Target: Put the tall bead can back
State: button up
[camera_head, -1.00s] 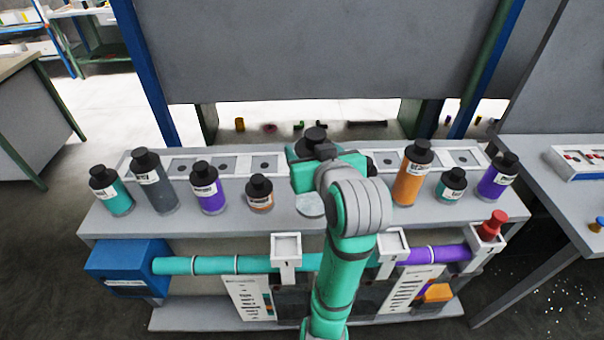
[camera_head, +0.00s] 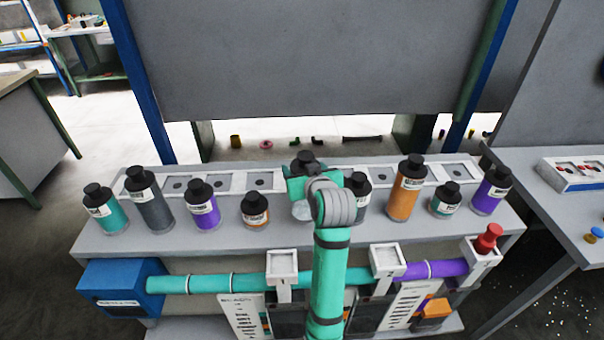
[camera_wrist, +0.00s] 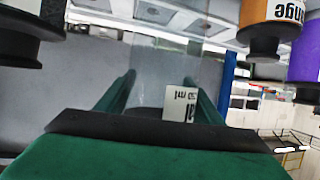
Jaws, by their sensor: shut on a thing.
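My gripper (camera_head: 306,184) is shut on a clear, see-through can with a black cap (camera_head: 306,161). Its clear body (camera_head: 302,211) shows below the jaws, in line with the row of cans on the bench. In the wrist view the clear body (camera_wrist: 168,62) stands between the two fingers, with part of a white label (camera_wrist: 181,102) showing. The can looks upright. My gripper and arm hide part of it, and I cannot tell whether its base touches the bench.
A small orange can (camera_head: 255,206) stands left of the held can and a grey can (camera_head: 360,190) close right. A tall orange can (camera_head: 406,190) is further right. Pale square plates (camera_head: 282,181) line the bench's back.

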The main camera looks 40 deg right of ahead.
jog(key=shift+f, duration=1.05)
jog(key=o, duration=1.9)
jog(key=shift+r, duration=0.1)
jog(key=v, duration=1.2)
jog(key=shift+r, duration=0.1)
